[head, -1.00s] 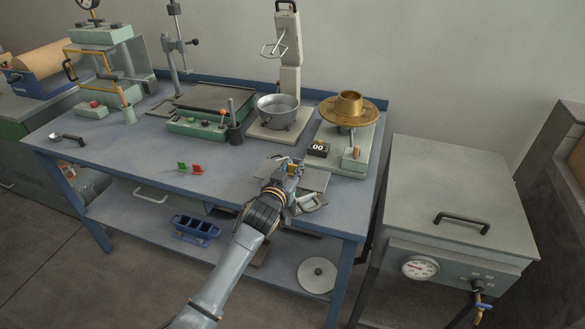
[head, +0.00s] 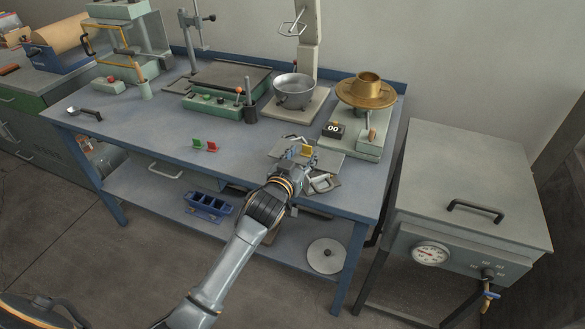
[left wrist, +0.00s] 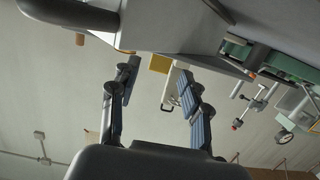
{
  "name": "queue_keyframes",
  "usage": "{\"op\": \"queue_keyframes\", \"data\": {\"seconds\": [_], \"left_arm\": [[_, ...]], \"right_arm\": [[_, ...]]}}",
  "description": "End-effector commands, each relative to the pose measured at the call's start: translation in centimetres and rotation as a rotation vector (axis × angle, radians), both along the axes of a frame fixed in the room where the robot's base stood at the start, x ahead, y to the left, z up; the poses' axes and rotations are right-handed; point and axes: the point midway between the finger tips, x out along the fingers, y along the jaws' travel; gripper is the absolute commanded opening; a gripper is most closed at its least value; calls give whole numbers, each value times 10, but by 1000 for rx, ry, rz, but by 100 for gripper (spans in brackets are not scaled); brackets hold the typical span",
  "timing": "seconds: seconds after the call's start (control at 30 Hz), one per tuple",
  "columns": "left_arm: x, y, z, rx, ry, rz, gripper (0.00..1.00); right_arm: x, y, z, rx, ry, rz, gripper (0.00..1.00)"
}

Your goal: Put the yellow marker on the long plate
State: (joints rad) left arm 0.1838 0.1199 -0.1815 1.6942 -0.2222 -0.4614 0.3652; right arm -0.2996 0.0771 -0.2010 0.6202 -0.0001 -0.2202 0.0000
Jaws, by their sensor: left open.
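The yellow marker (head: 307,150) stands upright on the long plate (head: 329,159), a flat grey plate near the front right of the bench. My left gripper (head: 295,154) is open just in front of the marker, and its fingers partly hide the plate. In the left wrist view, the yellow marker (left wrist: 160,64) shows beyond and between the open fingertips of my left gripper (left wrist: 157,80), apart from them. My right gripper is not in view.
A green marker (head: 198,144) and a red marker (head: 212,147) stand on the bench left of the plate. Behind it are a metal bowl (head: 294,90) and a device with a brass dish (head: 367,92).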

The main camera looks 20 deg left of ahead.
Motion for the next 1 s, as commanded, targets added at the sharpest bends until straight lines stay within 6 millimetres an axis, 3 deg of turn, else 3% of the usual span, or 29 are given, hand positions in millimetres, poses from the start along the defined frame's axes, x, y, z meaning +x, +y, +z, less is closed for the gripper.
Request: {"op": "queue_keyframes", "data": {"seconds": [0.1,0.33,0.5,0.77,0.87,0.97,1.0], "left_arm": [[-26,1,3,-1,2,0,47],[-62,3,8,0,1,0,47],[-74,3,11,-1,1,1,47],[-75,3,11,0,2,0,47],[-79,-1,-5,3,23,-11,47],[-92,-11,-49,17,84,-47,47],[-100,-16,-75,24,118,-65,47]], "right_arm": [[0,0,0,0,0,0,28],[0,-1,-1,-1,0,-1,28],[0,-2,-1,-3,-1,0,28],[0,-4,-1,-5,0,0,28],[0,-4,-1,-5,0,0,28],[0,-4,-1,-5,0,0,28],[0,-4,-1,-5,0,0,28]]}}
